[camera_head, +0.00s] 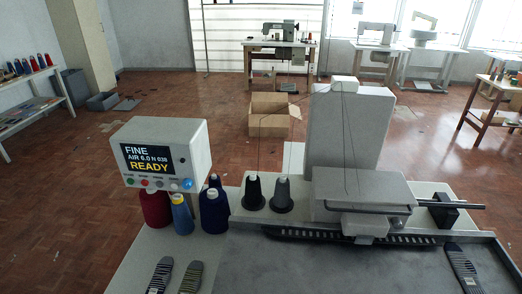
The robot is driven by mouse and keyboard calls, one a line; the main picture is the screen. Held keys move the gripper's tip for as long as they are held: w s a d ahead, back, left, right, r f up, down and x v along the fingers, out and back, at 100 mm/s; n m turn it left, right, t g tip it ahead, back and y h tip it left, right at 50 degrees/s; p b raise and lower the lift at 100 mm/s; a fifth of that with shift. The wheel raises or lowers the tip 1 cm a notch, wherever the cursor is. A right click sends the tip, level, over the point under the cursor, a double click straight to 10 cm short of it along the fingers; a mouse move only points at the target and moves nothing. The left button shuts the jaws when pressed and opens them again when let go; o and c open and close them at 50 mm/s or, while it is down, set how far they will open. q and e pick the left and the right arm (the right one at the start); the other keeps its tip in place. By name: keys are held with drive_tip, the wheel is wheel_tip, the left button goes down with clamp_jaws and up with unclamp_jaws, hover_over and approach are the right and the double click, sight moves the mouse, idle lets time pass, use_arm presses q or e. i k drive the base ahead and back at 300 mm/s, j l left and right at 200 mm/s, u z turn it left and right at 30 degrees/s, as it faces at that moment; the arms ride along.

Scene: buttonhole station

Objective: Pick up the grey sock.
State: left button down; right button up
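Two small striped sock-like pieces lie side by side on the pale tabletop at the bottom left. The left one (160,275) is dark grey with light stripes; the other (191,277) looks grey-olive with stripes. I cannot tell for sure which is the grey sock. Neither of my grippers is in view.
A buttonhole machine (345,130) stands at the back of the table (150,245). A control box (165,155) reading READY is at left, with thread cones (215,207) by it. The dark work surface (310,270) is mostly clear. A cardboard box (269,115) is on the floor.

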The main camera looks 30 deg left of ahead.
sight(465, 270)
drive_tip(key=u, duration=1.05)
drive_tip(key=z, duration=1.8)
